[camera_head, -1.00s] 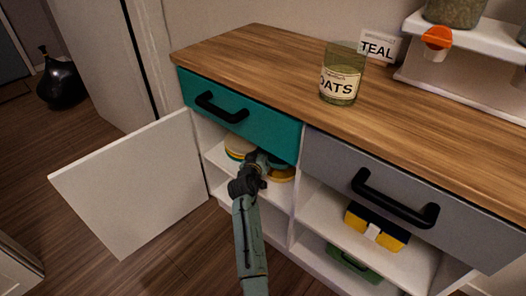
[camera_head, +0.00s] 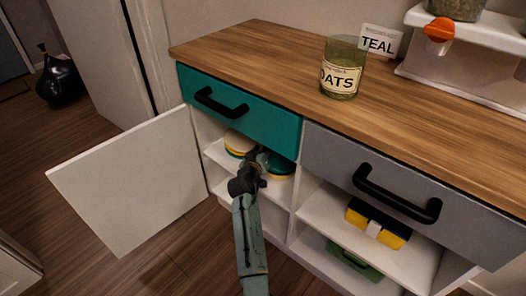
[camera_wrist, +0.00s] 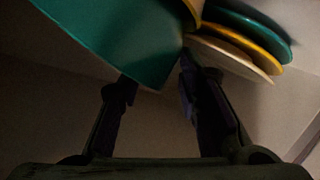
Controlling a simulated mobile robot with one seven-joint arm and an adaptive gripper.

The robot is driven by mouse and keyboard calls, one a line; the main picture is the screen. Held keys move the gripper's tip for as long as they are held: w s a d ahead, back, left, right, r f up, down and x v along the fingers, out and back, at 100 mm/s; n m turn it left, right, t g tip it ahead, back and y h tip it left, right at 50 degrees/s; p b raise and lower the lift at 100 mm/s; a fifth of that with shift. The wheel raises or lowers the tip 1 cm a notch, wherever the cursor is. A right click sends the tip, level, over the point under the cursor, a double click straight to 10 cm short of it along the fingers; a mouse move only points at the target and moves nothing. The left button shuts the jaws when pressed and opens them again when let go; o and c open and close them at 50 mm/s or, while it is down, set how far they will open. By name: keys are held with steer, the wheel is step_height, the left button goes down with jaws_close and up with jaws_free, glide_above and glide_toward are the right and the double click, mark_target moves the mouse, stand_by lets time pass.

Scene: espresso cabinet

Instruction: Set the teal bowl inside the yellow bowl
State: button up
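The teal bowl (camera_wrist: 125,40) fills the upper left of the wrist view, with its lower edge in front of my fingertips. In the head view, teal (camera_head: 275,161) shows just right of my gripper (camera_head: 258,157) on the upper shelf. The yellow bowl (camera_head: 283,177) shows as a thin yellow edge just below that teal; a yellow edge (camera_wrist: 193,10) also borders the teal bowl in the wrist view. My gripper's fingers (camera_wrist: 157,82) stand apart in the wrist view. Whether they touch the teal bowl is unclear. The bowls' insides are hidden.
Stacked teal, yellow and pale dishes (camera_wrist: 240,42) lie close by; the stack (camera_head: 238,145) is left of my gripper. The teal drawer (camera_head: 240,108) is low above. The cabinet door (camera_head: 135,185) stands open left. A divider separates the sponge (camera_head: 378,225) at right.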

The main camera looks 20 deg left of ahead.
steer(key=shift+r+p, duration=0.6)
steer(key=shift+s+r, duration=0.15)
steer(key=shift+s, duration=0.25)
steer(key=v, duration=1.1)
steer(key=shift+s, duration=0.15)
